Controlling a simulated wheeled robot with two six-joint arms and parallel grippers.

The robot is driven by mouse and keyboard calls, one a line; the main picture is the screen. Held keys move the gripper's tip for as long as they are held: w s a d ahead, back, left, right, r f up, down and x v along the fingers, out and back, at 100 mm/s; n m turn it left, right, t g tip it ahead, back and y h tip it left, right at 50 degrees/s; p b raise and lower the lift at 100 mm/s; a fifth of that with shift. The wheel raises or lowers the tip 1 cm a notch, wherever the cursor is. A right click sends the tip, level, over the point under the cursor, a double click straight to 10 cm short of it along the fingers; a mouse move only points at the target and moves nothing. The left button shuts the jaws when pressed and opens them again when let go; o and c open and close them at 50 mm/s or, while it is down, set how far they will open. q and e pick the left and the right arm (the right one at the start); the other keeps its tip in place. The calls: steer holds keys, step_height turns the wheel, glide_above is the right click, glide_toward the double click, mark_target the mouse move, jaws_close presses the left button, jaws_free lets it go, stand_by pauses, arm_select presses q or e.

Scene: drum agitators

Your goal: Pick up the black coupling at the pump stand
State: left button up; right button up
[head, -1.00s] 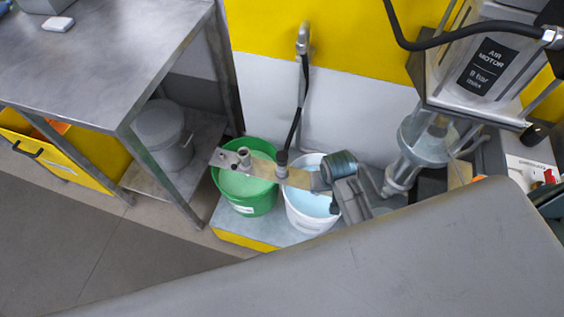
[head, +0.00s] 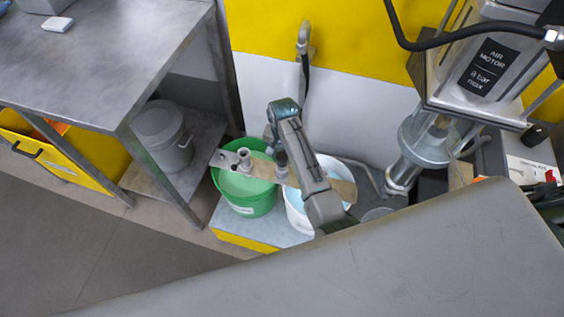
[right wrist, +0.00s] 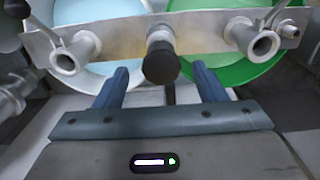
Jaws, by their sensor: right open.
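The black coupling (right wrist: 161,63) sits at the end of a hose fitting on a metal bar (right wrist: 110,42) in the right wrist view. In the head view the coupling (head: 281,158) shows beside my right arm, over the bar between two buckets. My right gripper (right wrist: 160,70) is open and empty. Its two blue-grey fingers stand either side of the coupling in the picture, with gaps on both sides; how far ahead it lies I cannot tell. In the head view my right arm hides the fingertips. My left gripper is not in view.
Metal stubs (head: 244,155) stand on the bar near the coupling. A green bucket (head: 256,205) and a white bucket (head: 297,217) with light blue liquid are below. The air motor pump (head: 478,80) stands to the right, a steel table (head: 110,60) to the left.

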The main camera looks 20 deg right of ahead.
mark_target(282, 164)
steer(key=shift+a+f+p, duration=0.1)
steer(key=shift+f+p, duration=0.25)
steer(key=shift+f, duration=2.4)
steer(key=c, duration=1.3)
